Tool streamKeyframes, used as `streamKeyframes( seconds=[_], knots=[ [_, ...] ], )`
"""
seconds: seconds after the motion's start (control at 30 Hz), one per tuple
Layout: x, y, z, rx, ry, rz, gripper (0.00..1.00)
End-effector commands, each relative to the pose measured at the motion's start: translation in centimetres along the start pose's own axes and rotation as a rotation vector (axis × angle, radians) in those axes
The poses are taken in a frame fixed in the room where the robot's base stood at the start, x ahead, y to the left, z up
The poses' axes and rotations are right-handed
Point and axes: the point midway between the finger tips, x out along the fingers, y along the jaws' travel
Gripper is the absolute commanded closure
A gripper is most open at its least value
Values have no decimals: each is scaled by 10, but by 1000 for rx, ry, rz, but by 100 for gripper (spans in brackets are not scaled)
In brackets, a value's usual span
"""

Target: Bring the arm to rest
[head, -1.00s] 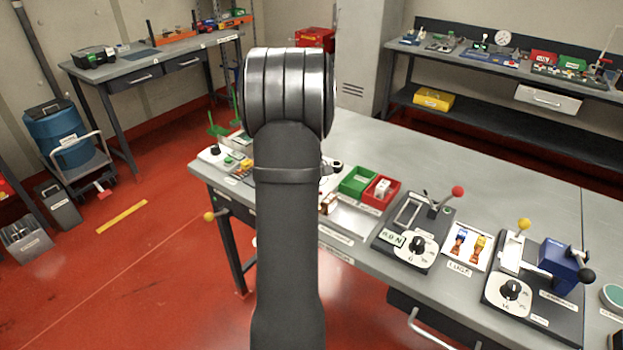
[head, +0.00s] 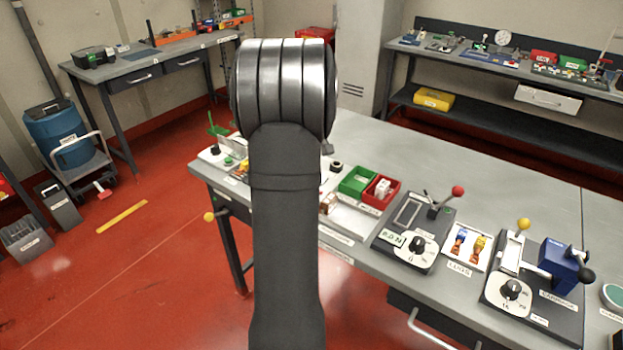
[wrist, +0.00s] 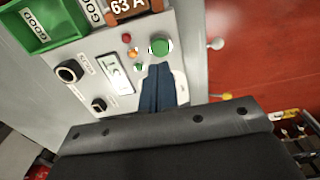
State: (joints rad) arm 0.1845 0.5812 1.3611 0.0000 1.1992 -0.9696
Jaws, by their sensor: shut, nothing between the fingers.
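My arm stands upright in the middle of the head view, and my gripper is hidden behind it there. In the wrist view my gripper (wrist: 158,70) shows as two dark fingers pressed together, with nothing between them. The fingers appear over a light test panel with a green button (wrist: 161,45), a small display (wrist: 115,73) and black knobs (wrist: 69,72). I cannot tell the height of the fingertips above the panel.
The grey workbench (head: 400,160) carries a green bin (head: 358,181), a red bin (head: 381,192), a crimping device with a red-knobbed lever (head: 457,191) and a blue device (head: 562,264). Open red floor (head: 120,270) lies to the left.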

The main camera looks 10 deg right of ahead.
Motion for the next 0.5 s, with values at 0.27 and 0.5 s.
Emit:
streamKeyframes(
  seconds=[0.27,0.5],
  knots=[
    [5,0,0,0,-1,-1,100],
    [34,0,0,0,-2,-2,100]
  ],
)
